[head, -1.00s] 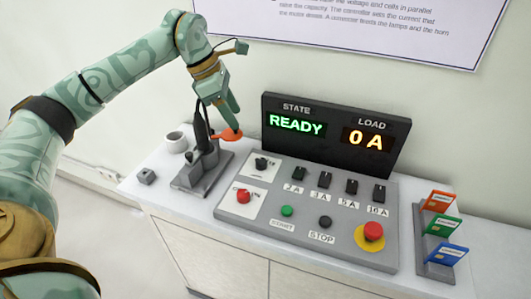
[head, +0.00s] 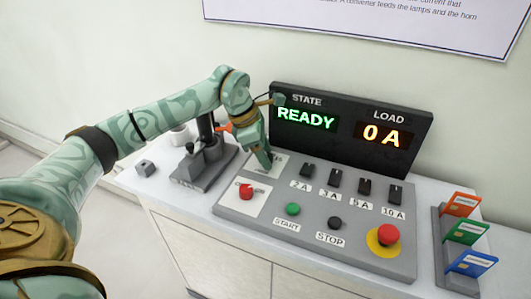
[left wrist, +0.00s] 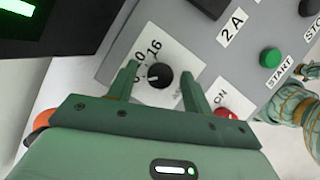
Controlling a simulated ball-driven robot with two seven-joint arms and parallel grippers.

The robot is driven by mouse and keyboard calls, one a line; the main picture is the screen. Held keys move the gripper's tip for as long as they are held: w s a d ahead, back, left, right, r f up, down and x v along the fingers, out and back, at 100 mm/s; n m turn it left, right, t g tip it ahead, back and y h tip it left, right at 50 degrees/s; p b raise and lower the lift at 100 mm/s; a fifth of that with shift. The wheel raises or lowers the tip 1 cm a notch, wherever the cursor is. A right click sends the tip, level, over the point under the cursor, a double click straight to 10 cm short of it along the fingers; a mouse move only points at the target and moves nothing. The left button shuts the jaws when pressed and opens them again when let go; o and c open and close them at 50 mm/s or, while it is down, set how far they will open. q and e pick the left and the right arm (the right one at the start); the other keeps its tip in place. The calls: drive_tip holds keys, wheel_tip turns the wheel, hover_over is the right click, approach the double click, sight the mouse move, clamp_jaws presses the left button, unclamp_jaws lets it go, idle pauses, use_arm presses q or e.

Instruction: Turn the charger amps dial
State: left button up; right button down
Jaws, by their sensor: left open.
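The charger amps dial (left wrist: 159,76) is a round black knob with a white pointer mark on a white plate with printed numbers, "16" among them. In the left wrist view it lies between the fingers of my left gripper (left wrist: 160,85), which is open. The fingers stand apart on either side of the dial, and I cannot tell whether they touch it. In the head view my left gripper (head: 265,160) is over the upper left of the grey control panel (head: 320,246) and hides the dial. My right gripper is not in view.
A red knob (head: 246,192) sits just below the dial's plate. Several black switches, a green START button (head: 292,209), a black STOP button (head: 335,223) and a red mushroom button (head: 388,235) fill the panel. The display (head: 347,130) reads READY and 0 A. Coloured cards (head: 468,232) stand at right.

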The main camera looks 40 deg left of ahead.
use_arm(q)
drive_tip(key=c, duration=1)
drive_tip(key=shift+o, duration=0.2)
drive_tip(key=shift+r+m, duration=0.1)
drive_tip(key=shift+m, duration=0.2)
drive_tip(key=shift+r+m+p, duration=0.1)
drive_tip(key=shift+m+p, duration=0.4)
drive_tip(key=shift+m, duration=0.1)
drive_tip(key=shift+w+a+m+g+h+p, duration=0.15)
drive_tip(key=shift+m+g+h+p, duration=0.2)
drive_tip(key=shift+m+g, duration=0.6)
drive_tip(key=shift+w+m+g, duration=0.1)
drive_tip(key=shift+m+g, duration=0.55)
drive_tip(key=shift+m, duration=1.8)
